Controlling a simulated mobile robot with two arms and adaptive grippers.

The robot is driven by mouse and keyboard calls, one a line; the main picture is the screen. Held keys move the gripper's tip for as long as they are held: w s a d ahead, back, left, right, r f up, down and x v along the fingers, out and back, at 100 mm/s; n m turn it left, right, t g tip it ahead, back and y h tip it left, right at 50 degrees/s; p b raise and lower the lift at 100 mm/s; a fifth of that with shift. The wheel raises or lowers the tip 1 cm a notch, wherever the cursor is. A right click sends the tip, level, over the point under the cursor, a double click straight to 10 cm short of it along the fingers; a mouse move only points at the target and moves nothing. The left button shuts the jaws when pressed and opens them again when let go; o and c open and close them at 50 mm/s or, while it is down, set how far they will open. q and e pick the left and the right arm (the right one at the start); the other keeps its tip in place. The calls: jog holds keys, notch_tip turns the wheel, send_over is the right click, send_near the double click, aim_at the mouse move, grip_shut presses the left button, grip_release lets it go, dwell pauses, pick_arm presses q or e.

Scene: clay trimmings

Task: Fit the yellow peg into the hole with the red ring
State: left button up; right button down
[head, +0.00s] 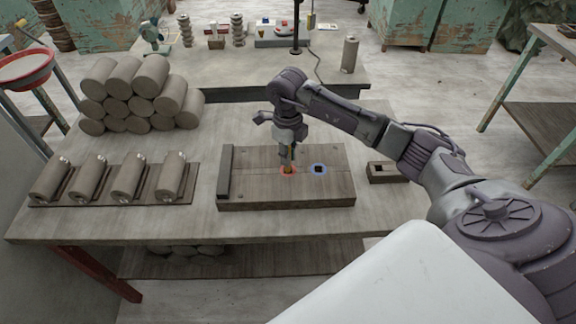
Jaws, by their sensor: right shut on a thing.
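The wooden board (247,195) lies on the worktable. A red ring (288,173) marks a hole on its top. A blue ring (319,169) around a dark square hole is just to its right. My right gripper (289,158) points down over the red ring and is shut on the yellow peg (288,167). Only a small part of the peg shows between the fingers and the ring. The peg's lower end is at the red ring; I cannot tell how deep it sits in the hole. My left gripper is not in view.
A small dark block with a square recess (378,178) lies right of the board. Clay cylinders (129,101) are piled at the back left, and several lie on a rack (183,198) at the left. The table's front (120,230) is clear.

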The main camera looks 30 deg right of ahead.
aim_at(288, 172)
notch_tip(288, 172, down, 3)
jog(key=shift+f+b, duration=0.15)
jog(key=shift+b, duration=0.7)
jog(key=shift+f, duration=0.2)
jog(key=c, duration=1.1)
grip_release()
jog(key=shift+c, duration=0.2)
